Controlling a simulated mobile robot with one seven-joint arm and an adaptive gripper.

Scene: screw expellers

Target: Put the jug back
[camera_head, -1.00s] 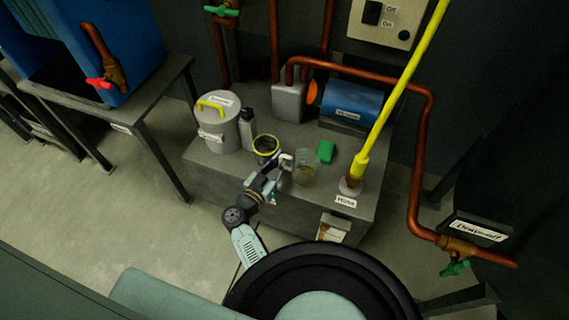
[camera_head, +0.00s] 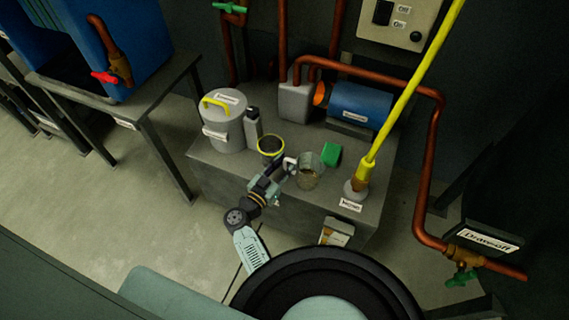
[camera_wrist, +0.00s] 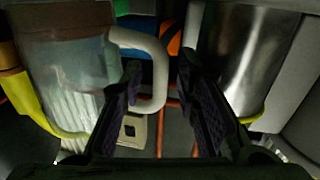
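The jug (camera_head: 308,172) is a clear vessel with a pale handle and something brownish low inside. It appears to stand on the grey bench, near its front edge. My gripper (camera_head: 285,174) is at its left, by the handle. In the wrist view the jug (camera_wrist: 70,75) fills the left side, and its white handle (camera_wrist: 158,75) reaches between my two dark fingers (camera_wrist: 158,72). The fingers are apart, with a visible gap beside the handle, so I see no firm grip. Whether one finger touches the handle is unclear.
A lidded grey pot (camera_head: 222,125) stands farther left. A yellow pole (camera_head: 400,105) rises at the right. Copper pipes (camera_head: 437,150) bound the bench.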

